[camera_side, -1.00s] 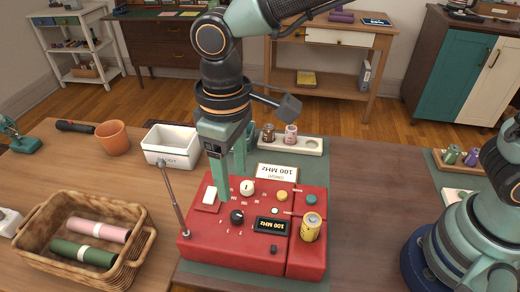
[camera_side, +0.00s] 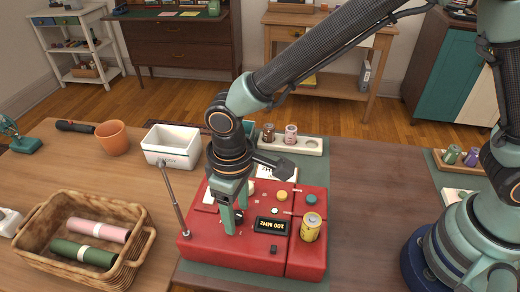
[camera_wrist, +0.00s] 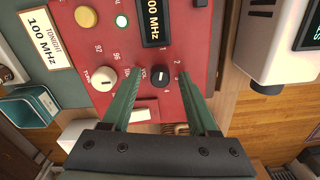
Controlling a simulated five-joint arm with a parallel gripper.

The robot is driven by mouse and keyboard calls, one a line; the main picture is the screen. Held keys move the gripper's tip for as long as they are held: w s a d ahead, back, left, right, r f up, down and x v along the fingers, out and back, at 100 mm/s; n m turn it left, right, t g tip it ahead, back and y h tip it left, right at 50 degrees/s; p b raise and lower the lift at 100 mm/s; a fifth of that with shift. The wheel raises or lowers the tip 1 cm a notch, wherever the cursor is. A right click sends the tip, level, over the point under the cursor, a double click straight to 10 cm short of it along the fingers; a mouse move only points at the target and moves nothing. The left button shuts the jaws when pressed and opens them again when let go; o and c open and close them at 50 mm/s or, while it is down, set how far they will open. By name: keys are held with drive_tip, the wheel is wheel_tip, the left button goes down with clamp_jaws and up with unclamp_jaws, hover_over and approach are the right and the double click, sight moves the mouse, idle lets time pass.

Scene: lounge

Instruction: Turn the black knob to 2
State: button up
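The black knob (camera_wrist: 160,77) is on the front of a red radio (camera_side: 215,250), by the lettering "VOL" and a ring of small numbers. In the wrist view the knob lies between the tips of my gripper (camera_wrist: 160,82), with a gap on each side. A pale mark shows on the knob, but I cannot tell exactly which number it faces. In the side view my gripper (camera_side: 236,214) points down over the radio with its green fingers apart at the black knob, which they largely hide. The fingers are open and hold nothing.
A white knob (camera_wrist: 103,78), marked "TUNE", sits beside the black one. The radio also has a display (camera_side: 271,225), a yellow button (camera_side: 281,196) and an antenna (camera_side: 173,198). A yellow can-shaped item (camera_side: 311,227) stands on its right part. A wicker basket (camera_side: 138,260) is at left.

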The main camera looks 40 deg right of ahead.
clamp_jaws()
drive_tip(key=shift+m, duration=0.4)
drive_tip(key=m, duration=0.4)
drive_tip(key=shift+m, duration=0.3)
drive_tip(key=m, duration=0.4)
drive_tip(key=shift+r+m, duration=0.1)
drive_tip(key=shift+m, duration=0.2)
drive_tip(key=shift+o, duration=1)
unclamp_jaws()
